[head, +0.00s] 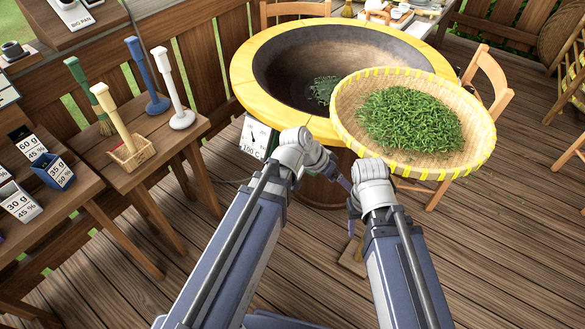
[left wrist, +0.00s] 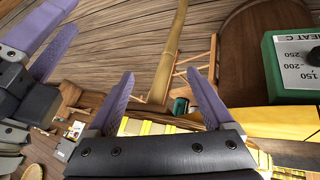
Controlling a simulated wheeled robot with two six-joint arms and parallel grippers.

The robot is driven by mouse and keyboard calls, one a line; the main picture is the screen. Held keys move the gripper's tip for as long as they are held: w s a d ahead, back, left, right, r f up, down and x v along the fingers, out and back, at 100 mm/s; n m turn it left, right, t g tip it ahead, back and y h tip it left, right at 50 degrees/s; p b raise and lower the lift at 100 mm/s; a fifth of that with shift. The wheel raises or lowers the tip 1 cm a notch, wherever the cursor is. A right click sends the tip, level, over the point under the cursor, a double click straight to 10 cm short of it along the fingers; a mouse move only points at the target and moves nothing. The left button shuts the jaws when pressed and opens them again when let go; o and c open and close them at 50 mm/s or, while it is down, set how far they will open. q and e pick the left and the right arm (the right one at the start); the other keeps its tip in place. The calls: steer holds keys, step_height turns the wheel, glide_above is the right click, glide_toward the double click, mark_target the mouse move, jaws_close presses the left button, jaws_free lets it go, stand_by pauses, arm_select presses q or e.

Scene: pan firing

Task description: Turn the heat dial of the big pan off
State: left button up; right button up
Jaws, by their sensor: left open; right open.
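The big pan (head: 300,70) is a dark bowl in a yellow rim, with green leaves on its floor. A white gauge plate marked 100 C (head: 253,138) hangs at its front left. In the left wrist view, a green box with a white HEAT C scale (left wrist: 295,65) and part of a dark knob (left wrist: 312,55) is cut off at the right edge. My left gripper (left wrist: 160,75) is open and empty, apart from that box. In the head view its fingers are mostly hidden by the wrist. My right gripper (head: 352,222) is open and hangs below the wicker tray.
A wicker tray of green leaves (head: 410,120) overlaps the pan's right front. A side table (head: 165,150) at left holds several upright coloured handles and a small wooden box. A panel labelled BIG PAN (head: 80,24) is at top left. Chairs stand behind and right.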

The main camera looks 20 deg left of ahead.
arm_select(q)
steer(key=w+a+f+t+h+b, duration=0.2)
steer(key=w+a+f+t+b, duration=0.1)
steer(key=w+f+b, duration=0.65)
steer(key=w+a+f+n+t+b, duration=0.1)
steer(key=w+a+f+t+b, duration=0.1)
steer(key=a+b, duration=0.4)
steer(key=w+a+f+n+t+y+b, duration=0.1)
steer(key=w+a+f+t+b, duration=0.2)
steer(key=a+b, duration=0.4)
steer(key=w+a+f+n+t+y+b, duration=0.1)
steer(key=w+a+f+t+b, duration=0.2)
steer(key=b, duration=1)
steer(key=a+f+t, duration=0.2)
steer(key=a+t, duration=0.1)
steer(key=a, duration=0.1)
steer(key=shift+w+a, duration=0.15)
steer(key=x, duration=0.7)
steer(key=shift+w, duration=0.3)
steer(key=shift+f, duration=0.15)
jaws_close()
